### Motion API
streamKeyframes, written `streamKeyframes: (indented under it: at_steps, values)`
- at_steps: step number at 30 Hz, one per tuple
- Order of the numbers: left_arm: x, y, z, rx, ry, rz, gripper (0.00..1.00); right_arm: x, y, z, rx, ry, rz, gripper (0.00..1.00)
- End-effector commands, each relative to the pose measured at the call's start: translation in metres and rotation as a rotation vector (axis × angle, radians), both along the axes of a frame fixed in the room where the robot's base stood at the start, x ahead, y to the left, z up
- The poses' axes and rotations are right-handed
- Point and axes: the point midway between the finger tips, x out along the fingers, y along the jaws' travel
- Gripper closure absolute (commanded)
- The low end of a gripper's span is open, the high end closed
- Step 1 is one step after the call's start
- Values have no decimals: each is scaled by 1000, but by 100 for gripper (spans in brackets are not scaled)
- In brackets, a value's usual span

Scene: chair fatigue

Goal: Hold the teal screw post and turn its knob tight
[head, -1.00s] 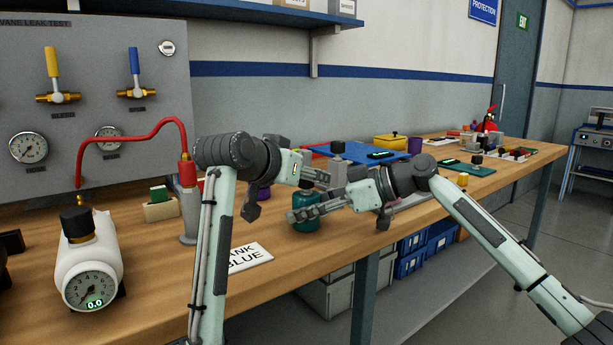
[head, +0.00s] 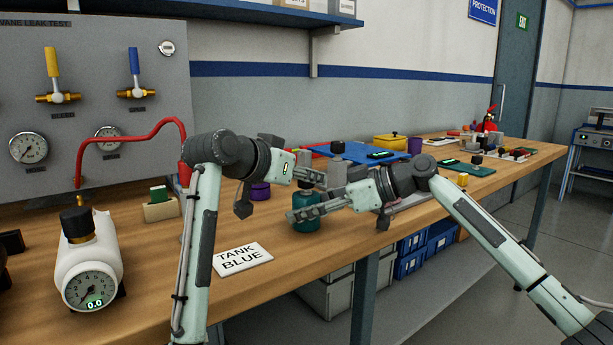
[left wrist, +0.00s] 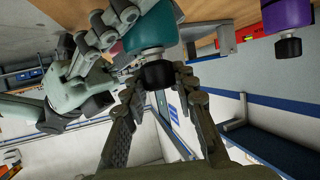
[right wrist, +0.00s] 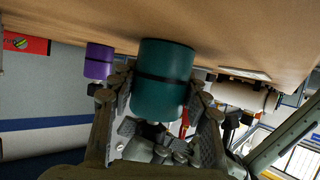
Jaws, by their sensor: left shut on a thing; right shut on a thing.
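The teal screw post (head: 306,222) stands upright on the wooden bench, partly hidden by my grippers in the head view. My right gripper (head: 298,213) is shut on its body from the right; the right wrist view shows a finger on each side of the teal cylinder (right wrist: 163,85). My left gripper (head: 316,178) is above it. The left wrist view shows its fingers closed on the black knob (left wrist: 158,75) at the end of the teal body (left wrist: 150,28). The knob is hidden in the head view.
A "TANK BLUE" card (head: 243,259) lies in front of the post. A purple post (right wrist: 99,60) stands close by. A white tank with a gauge (head: 90,262) is at the left, below a valve panel (head: 85,100). A blue tray (head: 350,153) lies behind.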

Motion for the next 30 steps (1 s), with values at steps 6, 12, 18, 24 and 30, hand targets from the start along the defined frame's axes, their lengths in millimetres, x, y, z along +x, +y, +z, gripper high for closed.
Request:
streamKeyframes:
  at_steps: [6,12,18,24,30]
  values:
    - [0,1,-1,1,3,-17,100,0,0,0,-1,0,0,100]
    - [0,1,-1,2,3,-16,63,0,0,-1,-1,0,0,100]
    - [0,1,-1,0,1,-16,50,0,0,0,-1,0,0,100]
    - [-1,1,0,0,0,-16,50,0,0,0,0,0,0,100]
    - [-17,14,9,0,-4,-15,50,0,0,0,0,0,0,100]
